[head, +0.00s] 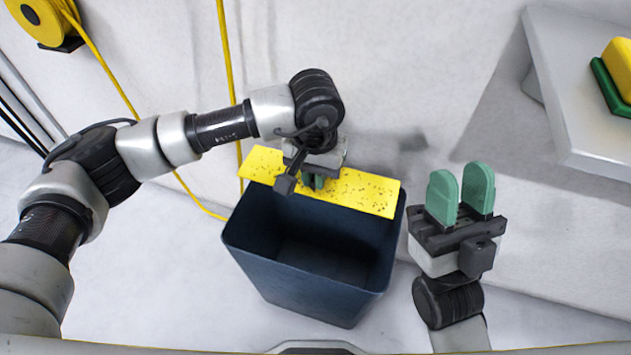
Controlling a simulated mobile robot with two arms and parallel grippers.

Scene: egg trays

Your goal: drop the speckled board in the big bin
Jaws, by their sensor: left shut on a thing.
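The speckled board (360,191) is a flat yellow panel with dark specks. In the head view it is held over the back part of the big bin (262,246), a dark blue, open-topped bin. My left gripper (314,181) is shut on the speckled board near its middle; its fingertips are partly hidden by the gripper body. The bin's visible inside looks dark and empty. My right gripper (461,195) is open and empty, to the right of the bin, with its two green fingers pointing up and apart.
A yellow hose (230,50) hangs from above and runs along the floor behind the bin, near a yellow reel (40,18) at upper left. A white table (570,95) at upper right carries a yellow and a green item. The floor right of the bin is clear.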

